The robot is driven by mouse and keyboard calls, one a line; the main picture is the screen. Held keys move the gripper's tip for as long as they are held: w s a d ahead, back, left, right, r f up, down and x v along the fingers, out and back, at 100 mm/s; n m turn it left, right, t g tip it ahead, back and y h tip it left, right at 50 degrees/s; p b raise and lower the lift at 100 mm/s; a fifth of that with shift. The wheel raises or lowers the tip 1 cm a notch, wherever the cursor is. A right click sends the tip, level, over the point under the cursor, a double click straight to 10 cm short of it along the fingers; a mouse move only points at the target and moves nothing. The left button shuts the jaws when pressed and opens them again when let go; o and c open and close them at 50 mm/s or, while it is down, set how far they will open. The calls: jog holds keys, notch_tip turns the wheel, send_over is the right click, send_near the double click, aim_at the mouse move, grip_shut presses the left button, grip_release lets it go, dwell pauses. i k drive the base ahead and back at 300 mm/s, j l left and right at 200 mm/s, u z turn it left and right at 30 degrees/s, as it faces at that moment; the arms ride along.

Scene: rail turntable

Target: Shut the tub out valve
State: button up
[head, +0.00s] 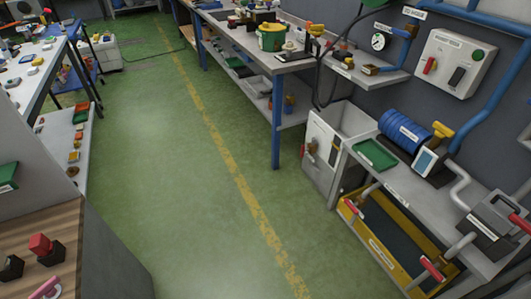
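Several lever valves stand at the right in the head view, and their labels are too small to read, so I cannot tell which is the tub out valve. One yellow-handled valve (441,131) sits by the blue ribbed drum. Another yellow handle (318,31) is at the back bench. Red-handled levers show on the grey pipes: one red lever (352,206) at the left, one red lever (431,267) low in front, and one red lever (521,224) at the right edge. A white open-topped basin (348,118) stands left of the drum. My gripper is not in view.
A blue drum (401,130) and green tray (375,154) rest on the right bench. Below is a yellow-framed dark bin (378,252). A wall switch box (455,63) hangs above. Green floor (180,200) with a yellow line lies clear between benches. A wooden-topped counter (75,240) stands front left.

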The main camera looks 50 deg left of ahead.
aim_at(303, 150)
jog(key=u, duration=1.45)
jog(key=i+j, duration=0.35)
jog(key=i, duration=0.25)
jog(key=i+j+z, duration=0.1)
jog(key=i+j, duration=0.25)
jog(key=i, duration=0.25)
jog(key=i+j, duration=0.4)
jog(key=i, duration=0.15)
jog(key=i+j, duration=0.4)
jog(key=i, duration=0.6)
jog(key=z, duration=0.05)
